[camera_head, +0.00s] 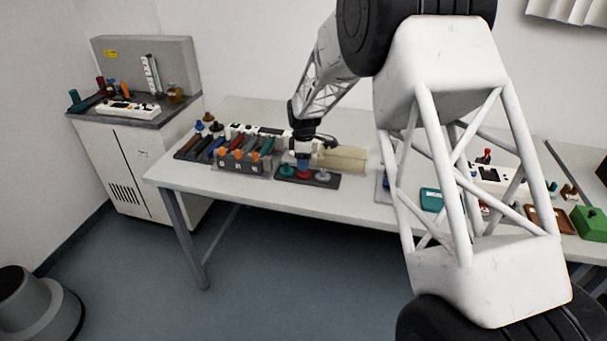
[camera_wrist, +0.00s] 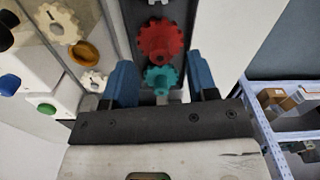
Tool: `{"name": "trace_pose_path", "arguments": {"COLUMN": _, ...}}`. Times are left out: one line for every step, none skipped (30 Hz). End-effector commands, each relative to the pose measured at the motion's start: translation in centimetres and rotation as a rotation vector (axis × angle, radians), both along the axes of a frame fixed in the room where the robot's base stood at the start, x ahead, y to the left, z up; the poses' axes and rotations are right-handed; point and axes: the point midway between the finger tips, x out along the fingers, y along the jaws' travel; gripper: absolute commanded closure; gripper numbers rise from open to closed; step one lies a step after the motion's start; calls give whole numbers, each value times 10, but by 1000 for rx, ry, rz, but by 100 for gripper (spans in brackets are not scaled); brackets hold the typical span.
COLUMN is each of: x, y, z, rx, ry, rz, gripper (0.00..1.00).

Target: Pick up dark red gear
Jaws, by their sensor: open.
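The dark red gear (camera_head: 304,175) sits in the middle of a dark tray (camera_head: 331,184), between a teal gear (camera_head: 287,171) on its left and a pale grey gear (camera_head: 323,175) on its right. In the wrist view the red gear (camera_wrist: 160,40) lies just beyond my fingertips, and the teal gear (camera_wrist: 160,78) lies between my blue fingers. The pale gear shows only in part at the top edge. My gripper (camera_head: 303,159) is open and points down over the tray, close above the red gear; it also shows in the wrist view (camera_wrist: 160,66). It holds nothing.
A grey rack with orange parts (camera_head: 245,160) stands just left of the tray. A beige cylinder (camera_head: 342,158) lies behind the tray. A teal tray (camera_head: 431,200) and a brown tray (camera_head: 547,219) lie farther right. The table front beside the gear tray is clear.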

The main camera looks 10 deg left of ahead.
Motion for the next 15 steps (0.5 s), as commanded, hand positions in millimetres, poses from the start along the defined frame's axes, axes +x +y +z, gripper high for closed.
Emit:
{"name": "trace_pose_path", "arguments": {"x": 0, "y": 0, "z": -7, "rx": -1, "ry": 2, "rz": 0, "gripper": 47}}
{"name": "trace_pose_path", "arguments": {"x": 0, "y": 0, "z": -10, "rx": 0, "ry": 2, "rz": 0, "gripper": 47}}
{"name": "trace_pose_path", "arguments": {"x": 0, "y": 0, "z": -15, "rx": 0, "ry": 1, "rz": 0, "gripper": 47}}
{"name": "trace_pose_path", "arguments": {"x": 0, "y": 0, "z": -18, "rx": 0, "ry": 1, "rz": 0, "gripper": 47}}
{"name": "trace_pose_path", "arguments": {"x": 0, "y": 0, "z": -21, "rx": 0, "ry": 1, "rz": 0, "gripper": 47}}
{"name": "trace_pose_path", "arguments": {"x": 0, "y": 0, "z": -25, "rx": 0, "ry": 1, "rz": 0, "gripper": 47}}
{"name": "trace_pose_path", "arguments": {"x": 0, "y": 0, "z": -27, "rx": 0, "ry": 1, "rz": 0, "gripper": 47}}
{"name": "trace_pose_path", "arguments": {"x": 0, "y": 0, "z": -28, "rx": 0, "ry": 1, "rz": 0, "gripper": 47}}
{"name": "trace_pose_path", "arguments": {"x": 0, "y": 0, "z": -30, "rx": 0, "ry": 1, "rz": 0, "gripper": 47}}
{"name": "trace_pose_path", "arguments": {"x": 0, "y": 0, "z": -31, "rx": 0, "ry": 1, "rz": 0, "gripper": 47}}
{"name": "trace_pose_path", "arguments": {"x": 0, "y": 0, "z": -31, "rx": 0, "ry": 1, "rz": 0, "gripper": 47}}
{"name": "trace_pose_path", "arguments": {"x": 0, "y": 0, "z": -31, "rx": 0, "ry": 0, "rz": 0, "gripper": 47}}
{"name": "trace_pose_path", "arguments": {"x": 0, "y": 0, "z": -32, "rx": 0, "ry": 0, "rz": 0, "gripper": 47}}
{"name": "trace_pose_path", "arguments": {"x": 0, "y": 0, "z": -31, "rx": 0, "ry": 0, "rz": 0, "gripper": 47}}
{"name": "trace_pose_path", "arguments": {"x": 0, "y": 0, "z": -31, "rx": 0, "ry": 0, "rz": 0, "gripper": 47}}
